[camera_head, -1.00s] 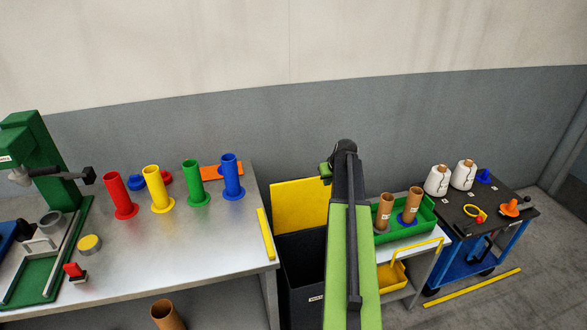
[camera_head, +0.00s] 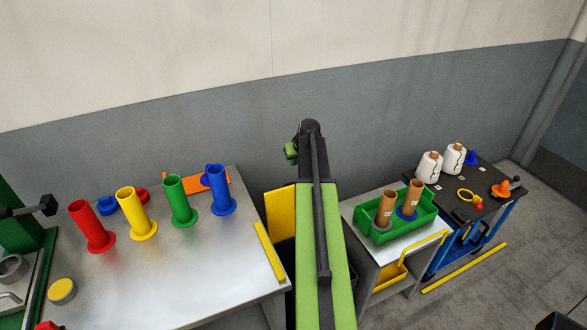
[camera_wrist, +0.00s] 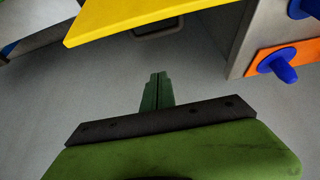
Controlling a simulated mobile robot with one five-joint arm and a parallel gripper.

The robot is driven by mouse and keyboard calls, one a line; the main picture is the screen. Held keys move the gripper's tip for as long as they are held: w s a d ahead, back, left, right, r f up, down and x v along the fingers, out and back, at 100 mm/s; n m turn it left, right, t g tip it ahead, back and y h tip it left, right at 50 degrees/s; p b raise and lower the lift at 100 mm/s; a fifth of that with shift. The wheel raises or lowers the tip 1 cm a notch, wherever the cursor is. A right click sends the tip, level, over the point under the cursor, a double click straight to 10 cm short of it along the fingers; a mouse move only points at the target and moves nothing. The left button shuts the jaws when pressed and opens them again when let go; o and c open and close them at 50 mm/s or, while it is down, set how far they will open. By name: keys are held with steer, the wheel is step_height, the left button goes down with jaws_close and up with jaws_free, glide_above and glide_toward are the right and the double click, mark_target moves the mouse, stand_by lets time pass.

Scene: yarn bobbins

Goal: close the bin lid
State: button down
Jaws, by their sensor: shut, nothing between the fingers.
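The yellow bin lid (camera_head: 279,213) stands open and upright at the back of the dark bin. My arm hides most of the bin and the right part of the lid. In the wrist view the lid (camera_wrist: 150,17) crosses the top as a yellow panel. My gripper (camera_wrist: 158,75) is shut and empty, with its green fingertips a little below the lid's edge in that picture. They look apart from it. In the head view my arm's far end rises above the lid, and the fingertips cannot be made out.
A metal table (camera_head: 190,265) with coloured tubes stands left of the bin. On the right are a small stand with a green tray (camera_head: 378,233) and a dark-topped cart (camera_head: 470,205). A grey wall is behind.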

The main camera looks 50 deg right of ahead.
step_height(320, 180, down, 9)
steer(key=b, duration=0.8)
steer(key=shift+w, duration=0.2)
steer(key=shift+d+r, duration=0.1)
steer(key=shift+r, duration=0.05)
